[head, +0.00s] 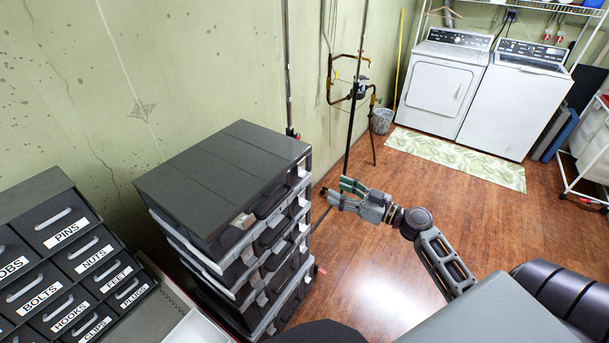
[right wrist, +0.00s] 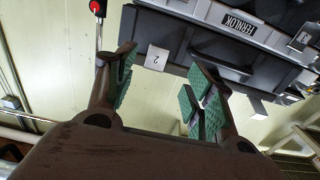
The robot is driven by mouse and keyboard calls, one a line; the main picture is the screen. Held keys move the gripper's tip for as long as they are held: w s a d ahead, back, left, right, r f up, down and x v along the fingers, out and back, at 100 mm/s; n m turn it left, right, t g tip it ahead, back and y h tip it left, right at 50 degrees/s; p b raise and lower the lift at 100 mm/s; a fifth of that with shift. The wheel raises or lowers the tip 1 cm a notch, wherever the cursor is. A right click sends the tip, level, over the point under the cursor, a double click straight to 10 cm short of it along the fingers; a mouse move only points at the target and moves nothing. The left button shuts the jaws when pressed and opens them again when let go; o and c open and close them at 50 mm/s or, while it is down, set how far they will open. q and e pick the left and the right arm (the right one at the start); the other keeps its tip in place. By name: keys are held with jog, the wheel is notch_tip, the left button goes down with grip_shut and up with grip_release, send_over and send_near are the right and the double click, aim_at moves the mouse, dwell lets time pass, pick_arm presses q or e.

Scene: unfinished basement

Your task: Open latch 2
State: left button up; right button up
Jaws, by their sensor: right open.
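A stack of dark tool cases (head: 224,178) with light grey trim and latches stands left of my right gripper (head: 337,191). In the right wrist view, a pale latch plate marked 2 (right wrist: 157,59) shows upside down on a dark case (right wrist: 175,30). My right gripper (right wrist: 160,80) is open and empty, its green-padded fingers on either side of the plate in that view. It appears apart from the plate. I cannot read the latch numbers there. My left gripper is out of view.
A dark labelled drawer cabinet (head: 62,262) stands left of the stack. A pipe stand (head: 354,110) rises behind my right gripper. Washer (head: 510,105) and dryer (head: 440,85) stand at the back, with a leaf-patterned mat (head: 457,160) before them. Wooden floor (head: 365,270) right of the stack is clear.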

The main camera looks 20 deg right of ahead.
aim_at(304, 174)
jog(key=shift+p+x, duration=2.25)
jog(key=shift+x, duration=4.4)
jog(key=shift+a, duration=0.1)
jog(key=c, duration=0.9)
